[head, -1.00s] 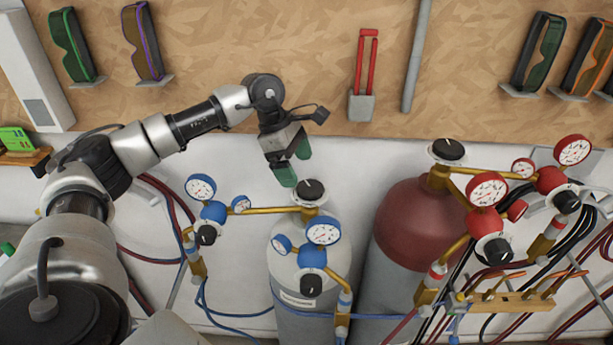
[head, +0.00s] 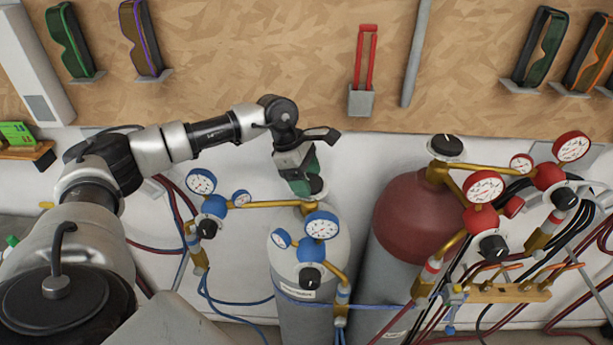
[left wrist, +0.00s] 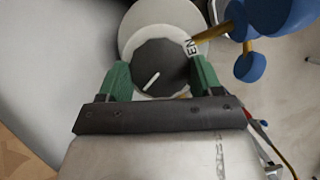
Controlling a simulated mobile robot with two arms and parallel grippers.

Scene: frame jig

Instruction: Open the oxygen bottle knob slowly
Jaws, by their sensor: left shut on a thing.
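The oxygen bottle (head: 310,262) is the white-topped grey cylinder with blue gauges in the middle of the head view. Its black knob (left wrist: 160,68), with a white pointer line, sits on top. My left gripper (head: 304,186) is over the knob from above. In the left wrist view its green fingertips (left wrist: 160,80) stand on either side of the knob, shut on it. In the head view the knob (head: 317,184) is partly hidden by the fingers. Part of a label reading "EN" shows beside the knob in the left wrist view. My right gripper is not in view.
A blue gauge (head: 322,226) and brass pipes stand close to the knob. A dark red bottle (head: 415,222) with its own black knob (head: 447,147) and red gauges is to the right. Hoses hang along the wall. A red-handled tool (head: 365,60) hangs on the board above.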

